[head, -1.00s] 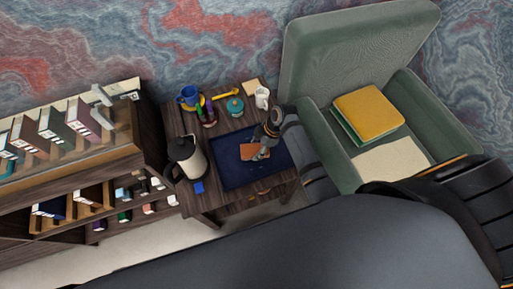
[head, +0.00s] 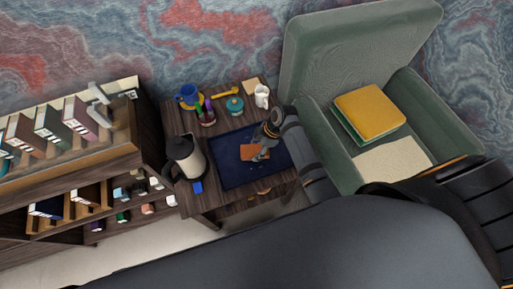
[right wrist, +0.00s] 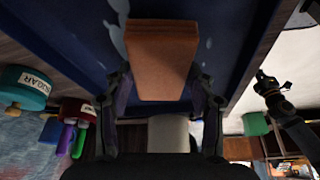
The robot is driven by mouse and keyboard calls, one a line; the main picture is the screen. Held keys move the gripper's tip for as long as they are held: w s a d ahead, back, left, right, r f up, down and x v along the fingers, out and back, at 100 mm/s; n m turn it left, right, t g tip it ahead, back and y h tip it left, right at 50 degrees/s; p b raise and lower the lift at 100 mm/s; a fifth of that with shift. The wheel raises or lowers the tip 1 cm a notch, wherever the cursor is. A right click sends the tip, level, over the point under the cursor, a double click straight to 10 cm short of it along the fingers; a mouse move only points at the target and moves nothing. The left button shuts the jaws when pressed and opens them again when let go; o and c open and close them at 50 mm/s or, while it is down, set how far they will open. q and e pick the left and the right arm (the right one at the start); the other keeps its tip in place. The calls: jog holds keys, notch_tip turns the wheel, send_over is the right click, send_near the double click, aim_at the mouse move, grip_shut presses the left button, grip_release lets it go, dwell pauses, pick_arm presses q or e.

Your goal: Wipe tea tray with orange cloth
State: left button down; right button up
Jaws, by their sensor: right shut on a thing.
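The dark blue tea tray (head: 233,177) lies on the wooden side table; pale smears (right wrist: 118,38) show on its surface in the right wrist view. My right gripper (head: 259,155) is over the middle of the tray. It is shut on the folded orange cloth (head: 250,151), which also shows between the fingers in the right wrist view (right wrist: 160,60). The cloth appears to be down on the tray; contact is hard to confirm. My left gripper (right wrist: 270,85) seems to show at the right of the right wrist view, off the tray; its jaws are unclear.
A kettle (head: 188,158) and a blue block (head: 198,187) stand left of the tray. A blue mug (head: 189,94), a teal sugar jar (head: 235,105) and a white mug (head: 262,95) stand behind it. A green armchair (head: 350,60) is on the right, a bookshelf (head: 90,165) on the left.

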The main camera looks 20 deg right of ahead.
jog(key=shift+f+b, duration=0.3)
jog(key=shift+f, duration=0.4)
jog(key=shift+d+r+p, duration=0.15)
jog(key=shift+d+p, duration=0.5)
jog(key=shift+d, duration=0.8)
jog(key=shift+w+d+f, duration=0.1)
jog(key=shift+d+f, duration=0.1)
jog(key=shift+d, duration=1.6)
jog(key=shift+p, duration=0.45)
jog(key=shift+a+p, duration=0.35)
jog(key=shift+a, duration=1)
jog(key=shift+s+a+f, duration=0.2)
jog(key=shift+s+a, duration=0.05)
jog(key=shift+a, duration=0.15)
